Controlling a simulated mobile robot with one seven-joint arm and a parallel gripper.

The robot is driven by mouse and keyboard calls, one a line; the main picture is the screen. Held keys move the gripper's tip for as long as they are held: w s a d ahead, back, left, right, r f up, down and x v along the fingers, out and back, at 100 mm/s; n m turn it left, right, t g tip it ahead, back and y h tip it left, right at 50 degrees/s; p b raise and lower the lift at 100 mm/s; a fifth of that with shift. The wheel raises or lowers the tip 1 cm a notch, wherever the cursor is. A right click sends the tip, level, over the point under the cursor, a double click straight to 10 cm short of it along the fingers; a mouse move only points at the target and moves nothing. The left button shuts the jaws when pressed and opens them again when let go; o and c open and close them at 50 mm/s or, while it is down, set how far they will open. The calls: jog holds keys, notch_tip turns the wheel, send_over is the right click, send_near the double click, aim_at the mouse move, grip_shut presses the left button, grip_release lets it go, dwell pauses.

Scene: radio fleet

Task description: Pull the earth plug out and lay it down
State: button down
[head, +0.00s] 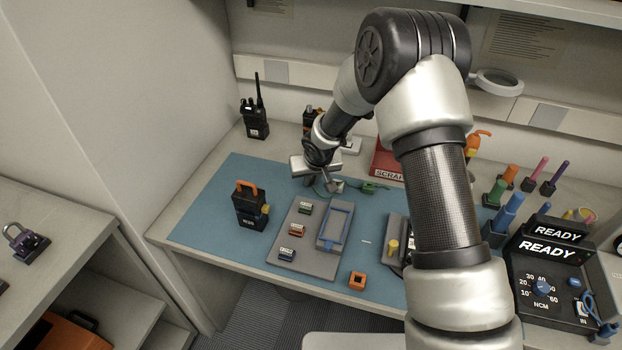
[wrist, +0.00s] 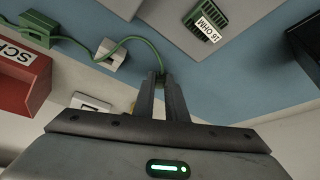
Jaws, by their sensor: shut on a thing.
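My gripper (head: 326,188) is low over the blue mat (head: 205,215), near its back edge. In the wrist view its two fingers (wrist: 160,84) are closed together on the earth plug (wrist: 160,75), a small green end mostly hidden between the tips. A green cord (wrist: 137,39) curves from it, past a pale grey block (wrist: 111,54) with a dark opening, to a green clip (wrist: 36,30). The clip also shows in the head view (head: 373,187), right of my gripper. I cannot tell whether the plug touches the mat.
A grey tray (head: 283,255) with several labelled blocks stands in front of my gripper. A red scrap bin (head: 382,168) is behind the clip.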

jog(key=c, duration=1.7)
grip_release()
jog(key=p+v, duration=0.1)
jog(key=v, duration=1.6)
jog(key=shift+s+r+p, duration=0.1)
jog(key=shift+r+p, duration=0.1)
jog(key=shift+p, duration=0.15)
